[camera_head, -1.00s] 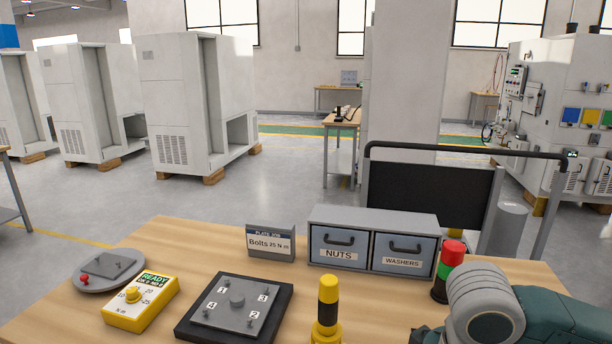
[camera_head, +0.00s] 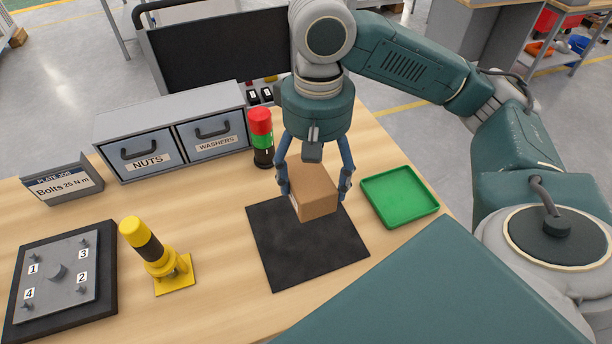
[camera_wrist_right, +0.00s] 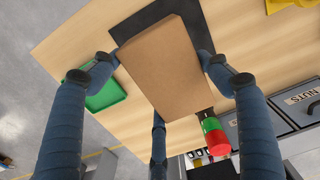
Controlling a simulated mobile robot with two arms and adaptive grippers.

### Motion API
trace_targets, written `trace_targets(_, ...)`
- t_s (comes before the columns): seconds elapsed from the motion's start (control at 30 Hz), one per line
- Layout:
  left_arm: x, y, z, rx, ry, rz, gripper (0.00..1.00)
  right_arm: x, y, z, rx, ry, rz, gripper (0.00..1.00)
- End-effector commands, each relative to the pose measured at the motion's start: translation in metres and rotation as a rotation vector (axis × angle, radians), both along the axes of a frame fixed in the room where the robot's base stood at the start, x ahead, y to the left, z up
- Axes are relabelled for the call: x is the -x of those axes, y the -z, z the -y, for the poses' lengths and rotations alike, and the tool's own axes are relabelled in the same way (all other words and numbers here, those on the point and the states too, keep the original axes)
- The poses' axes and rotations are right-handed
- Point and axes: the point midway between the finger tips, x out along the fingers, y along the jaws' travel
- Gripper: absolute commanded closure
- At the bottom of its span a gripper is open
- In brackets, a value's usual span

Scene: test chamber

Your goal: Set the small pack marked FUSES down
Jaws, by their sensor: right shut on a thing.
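A small brown cardboard pack (camera_head: 316,192) is in my right gripper (camera_head: 314,184), over the far part of a black mat (camera_head: 312,255) on the wooden table. A strip of white label shows on its left side, but no word can be read. The right wrist view shows the plain face of the pack (camera_wrist_right: 165,65) between the blue fingers of the right gripper (camera_wrist_right: 160,70). The pack looks slightly above the mat; the gap under it is hard to judge. My left gripper is not in view.
A green tray (camera_head: 399,196) lies right of the mat. A red-green-black signal light (camera_head: 261,138) stands behind it, near the drawers (camera_head: 175,138) marked NUTS and WASHERS. A yellow-black post (camera_head: 155,255) and a bolt plate (camera_head: 60,275) are to the left. The mat's front is bare.

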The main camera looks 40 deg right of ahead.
Motion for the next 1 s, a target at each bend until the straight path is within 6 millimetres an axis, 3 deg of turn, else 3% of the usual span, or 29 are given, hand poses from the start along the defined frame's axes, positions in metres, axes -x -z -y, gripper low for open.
trace_targets(0.07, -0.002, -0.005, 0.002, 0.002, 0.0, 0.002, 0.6, 0.001, -0.006, 0.003, 0.0, 0.01, -0.002, 0.57)
trace_targets(0.17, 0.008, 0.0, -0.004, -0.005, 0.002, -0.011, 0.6, 0.002, 0.004, 0.005, 0.0, 0.015, -0.005, 0.57)
trace_targets(0.3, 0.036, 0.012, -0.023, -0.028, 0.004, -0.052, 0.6, 0.003, 0.039, 0.004, -0.001, 0.013, -0.01, 0.57)
trace_targets(0.47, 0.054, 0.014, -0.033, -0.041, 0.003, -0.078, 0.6, 0.004, 0.078, 0.006, 0.003, 0.017, -0.009, 0.57)
trace_targets(0.7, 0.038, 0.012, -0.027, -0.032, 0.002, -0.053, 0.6, 0.003, 0.133, 0.005, 0.002, 0.015, -0.006, 0.57)
trace_targets(0.87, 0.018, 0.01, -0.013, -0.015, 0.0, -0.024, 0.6, 0.002, 0.148, 0.005, 0.002, 0.016, -0.002, 0.57)
trace_targets(1.0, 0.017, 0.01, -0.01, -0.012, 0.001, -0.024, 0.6, 0.003, 0.165, 0.005, 0.002, 0.014, -0.005, 0.57)
